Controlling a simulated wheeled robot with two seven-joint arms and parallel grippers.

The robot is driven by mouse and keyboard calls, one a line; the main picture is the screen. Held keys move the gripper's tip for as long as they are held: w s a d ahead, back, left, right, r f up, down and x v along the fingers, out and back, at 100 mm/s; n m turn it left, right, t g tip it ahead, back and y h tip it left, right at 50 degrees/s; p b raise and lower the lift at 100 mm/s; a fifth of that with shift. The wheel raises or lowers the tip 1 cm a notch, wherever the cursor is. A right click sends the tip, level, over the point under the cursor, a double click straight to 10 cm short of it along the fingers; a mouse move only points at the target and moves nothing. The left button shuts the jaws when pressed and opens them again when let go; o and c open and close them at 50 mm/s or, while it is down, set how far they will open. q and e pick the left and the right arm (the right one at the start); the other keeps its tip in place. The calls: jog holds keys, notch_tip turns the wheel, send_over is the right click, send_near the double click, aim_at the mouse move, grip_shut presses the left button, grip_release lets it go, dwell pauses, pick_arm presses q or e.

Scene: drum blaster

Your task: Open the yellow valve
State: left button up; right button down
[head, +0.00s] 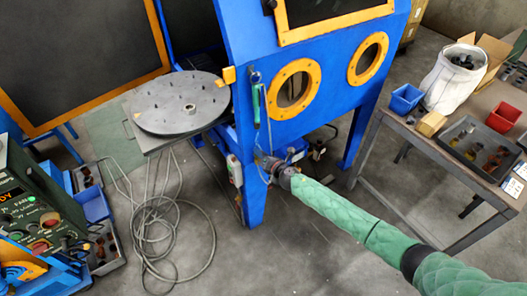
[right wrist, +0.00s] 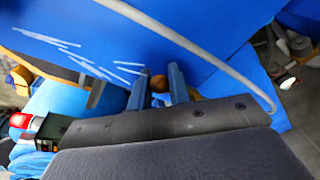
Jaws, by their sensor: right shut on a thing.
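My right gripper (head: 270,165) reaches the front of the blue blast cabinet (head: 265,90), low beside its front leg. In the right wrist view its two fingers (right wrist: 159,88) are closed around a small round orange-brown knob (right wrist: 159,83), which looks like the yellow valve. The fingers and wrist hide most of the valve, and I cannot tell how far it is turned. In the head view the valve cannot be made out behind the gripper. My left gripper is not in view.
A round grey turntable (head: 180,100) stands left of the cabinet, with loose cables (head: 160,235) on the floor below. A green control panel (head: 35,215) is at the left. A workbench (head: 400,125) with bins stands at the right. A hose (head: 257,105) hangs above the gripper.

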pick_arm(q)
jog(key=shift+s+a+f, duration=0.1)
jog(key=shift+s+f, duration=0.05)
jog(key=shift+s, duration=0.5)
pick_arm(e)
jog(key=shift+s+a+n, duration=0.3)
jog(key=shift+a, duration=0.05)
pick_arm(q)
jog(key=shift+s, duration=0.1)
pick_arm(e)
jog(key=shift+f, duration=0.1)
jog(key=c, duration=1.3)
grip_release()
jog(key=shift+c, duration=0.2)
jog(key=shift+d, duration=0.1)
